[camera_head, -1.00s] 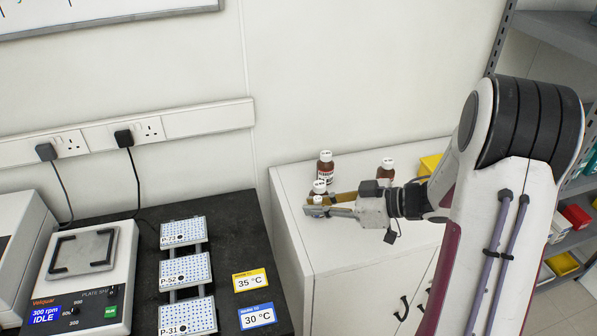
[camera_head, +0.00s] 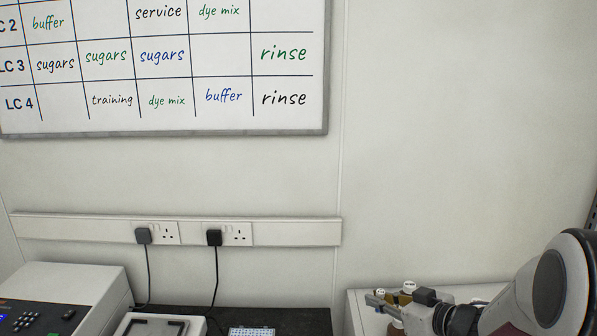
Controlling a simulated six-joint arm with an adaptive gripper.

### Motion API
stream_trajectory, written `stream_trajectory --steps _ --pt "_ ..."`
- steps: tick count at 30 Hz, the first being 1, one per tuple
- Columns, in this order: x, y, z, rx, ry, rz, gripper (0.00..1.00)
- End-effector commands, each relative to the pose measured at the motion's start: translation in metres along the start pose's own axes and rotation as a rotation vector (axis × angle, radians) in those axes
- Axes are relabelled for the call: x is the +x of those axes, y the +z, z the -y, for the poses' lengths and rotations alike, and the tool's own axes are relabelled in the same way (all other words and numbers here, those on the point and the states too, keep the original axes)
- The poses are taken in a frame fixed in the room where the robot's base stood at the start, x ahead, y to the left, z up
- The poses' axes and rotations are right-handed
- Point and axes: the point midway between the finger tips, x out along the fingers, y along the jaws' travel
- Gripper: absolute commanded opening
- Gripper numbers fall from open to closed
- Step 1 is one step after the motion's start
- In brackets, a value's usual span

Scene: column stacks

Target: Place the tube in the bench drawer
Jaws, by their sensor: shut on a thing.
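My gripper (camera_head: 377,299) is low at the right of the view, over the white cabinet top, pointing left. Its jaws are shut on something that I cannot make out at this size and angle. A brown bottle with a white cap (camera_head: 409,287) stands just behind the gripper. I cannot make out a tube. No bench drawer shows in this view.
The white cabinet top (camera_head: 462,292) runs along the wall. Left of it is a dark bench (camera_head: 300,318) with a dotted plate (camera_head: 251,331), a shaker (camera_head: 152,326) and a white instrument (camera_head: 75,290). Two plugs (camera_head: 214,237) sit in the wall socket strip. A whiteboard (camera_head: 165,60) hangs above.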

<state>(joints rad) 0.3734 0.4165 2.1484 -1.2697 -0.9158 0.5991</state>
Motion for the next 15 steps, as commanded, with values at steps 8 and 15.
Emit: stream_trajectory --steps 8,15 --pt "0.013 -0.015 -0.006 0.051 0.123 0.000 0.05" --pt "0.017 -0.021 -0.009 0.089 0.215 0.000 0.05"
